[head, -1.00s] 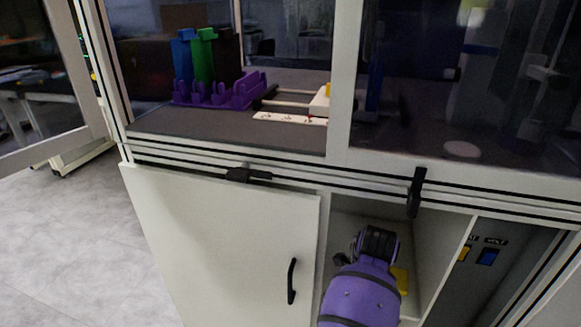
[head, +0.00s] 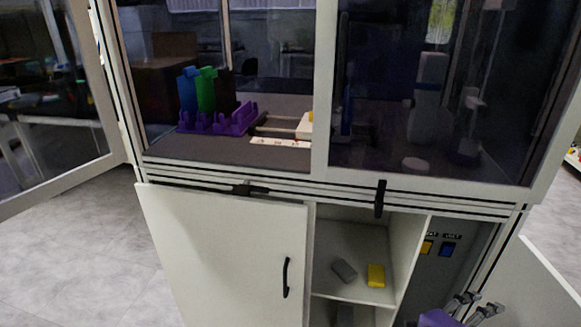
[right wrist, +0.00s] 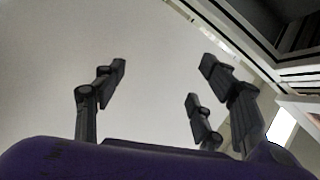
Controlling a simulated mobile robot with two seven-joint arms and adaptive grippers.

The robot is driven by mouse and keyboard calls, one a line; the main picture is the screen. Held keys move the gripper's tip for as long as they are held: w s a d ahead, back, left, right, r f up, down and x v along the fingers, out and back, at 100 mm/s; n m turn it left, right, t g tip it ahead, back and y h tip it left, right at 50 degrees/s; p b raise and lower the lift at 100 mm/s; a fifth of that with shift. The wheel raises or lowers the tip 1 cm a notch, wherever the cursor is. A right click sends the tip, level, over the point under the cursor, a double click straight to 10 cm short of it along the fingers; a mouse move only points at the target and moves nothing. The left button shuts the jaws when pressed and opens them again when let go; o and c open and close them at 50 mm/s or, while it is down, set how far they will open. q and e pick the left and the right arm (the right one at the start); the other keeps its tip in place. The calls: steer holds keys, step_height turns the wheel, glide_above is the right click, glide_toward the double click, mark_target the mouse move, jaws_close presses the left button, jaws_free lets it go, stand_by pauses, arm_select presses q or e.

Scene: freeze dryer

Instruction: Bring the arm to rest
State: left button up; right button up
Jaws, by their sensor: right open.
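My right gripper (head: 479,306) is at the lower right of the head view, in front of the right side of the cabinet. Part of my purple arm shows just below it at the picture's edge. In the right wrist view its dark fingers (right wrist: 165,95) are spread apart with nothing between them, against a plain pale surface. My left gripper is in neither view.
The white cabinet door (head: 225,255) is at the left. Beside it an open compartment holds a grey block (head: 344,270) and a yellow block (head: 376,275) on its shelf. Another open panel (head: 535,290) stands at the right. A purple rack (head: 215,122) sits behind the glass.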

step_height(320, 180, up, 6)
steer(key=n+t+h+p, duration=0.1)
steer(key=n+t+p, duration=0.1)
steer(key=n+t, duration=0.2)
steer(key=s+a+r+n+t+y+p, duration=0.2)
steer(key=a+n+t+y+p, duration=0.3)
steer(key=a+n+t+y, duration=0.55)
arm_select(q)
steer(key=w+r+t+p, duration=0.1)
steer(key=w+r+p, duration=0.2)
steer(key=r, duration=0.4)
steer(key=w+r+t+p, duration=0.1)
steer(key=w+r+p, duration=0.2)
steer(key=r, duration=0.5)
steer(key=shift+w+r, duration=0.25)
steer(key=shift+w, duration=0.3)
arm_select(e)
steer(key=s+a+f+n+g+y, duration=0.2)
steer(key=s+a+f+n+g, duration=0.1)
steer(key=s, duration=0.4)
steer(key=s+a+f+n+g+y, duration=0.2)
steer(key=s+a+f+n, duration=0.3)
steer(key=s, duration=0.3)
steer(key=s+a+f+n+g+y, duration=0.2)
steer(key=s+a+f+n+g, duration=0.1)
steer(key=s+a+n, duration=0.3)
steer(key=shift+s+a+f+g, duration=0.25)
steer(key=shift+s+f+g, duration=0.15)
steer(key=shift+s+g, duration=0.6)
steer(key=shift+s, duration=0.1)
